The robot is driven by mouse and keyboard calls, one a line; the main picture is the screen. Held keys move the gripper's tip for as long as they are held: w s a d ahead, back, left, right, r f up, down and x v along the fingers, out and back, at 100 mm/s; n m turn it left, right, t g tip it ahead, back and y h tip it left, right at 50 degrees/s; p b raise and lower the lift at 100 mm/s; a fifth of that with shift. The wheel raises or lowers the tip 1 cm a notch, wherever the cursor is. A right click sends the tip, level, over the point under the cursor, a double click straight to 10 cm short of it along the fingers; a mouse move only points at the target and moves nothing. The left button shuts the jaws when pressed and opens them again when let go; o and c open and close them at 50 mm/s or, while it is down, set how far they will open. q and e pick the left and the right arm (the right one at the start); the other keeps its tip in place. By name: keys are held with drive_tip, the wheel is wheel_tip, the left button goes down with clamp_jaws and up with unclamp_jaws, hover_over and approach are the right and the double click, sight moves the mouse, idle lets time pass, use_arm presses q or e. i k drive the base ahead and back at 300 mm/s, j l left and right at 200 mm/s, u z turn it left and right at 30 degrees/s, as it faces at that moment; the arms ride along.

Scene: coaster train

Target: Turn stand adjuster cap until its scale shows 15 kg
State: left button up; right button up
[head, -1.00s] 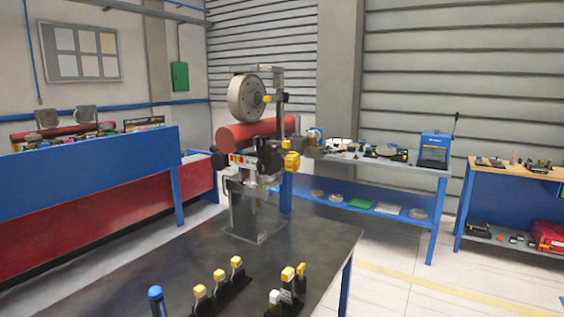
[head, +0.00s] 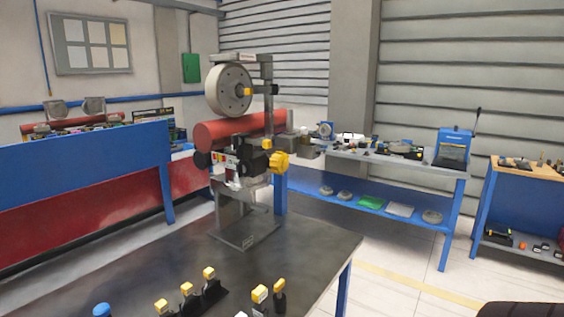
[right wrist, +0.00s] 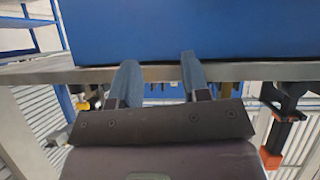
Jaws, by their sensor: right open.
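A grey metal stand (head: 243,235) stands upright on the dark table in the head view. It carries a pale round wheel (head: 229,90) at the top and a cluster of black and metal parts halfway up. A large yellow knob (head: 279,162) sits on the right side of this cluster. I cannot tell for sure which part is the adjuster cap, and no scale is readable. My right gripper (right wrist: 158,64) is open and empty in the right wrist view, in front of a blue surface (right wrist: 165,30). It is away from the stand. My left gripper is not in view.
The dark table (head: 300,265) has several yellow-topped black pieces (head: 209,285) and a blue-capped item (head: 102,310) along its near edge. A red cylinder (head: 215,132) lies behind the stand. A blue workbench (head: 390,205) with tools stands behind right.

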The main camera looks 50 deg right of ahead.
sight(280, 161)
drive_tip(key=l, duration=0.75)
drive_tip(key=k+l, duration=0.15)
drive_tip(key=l, duration=0.55)
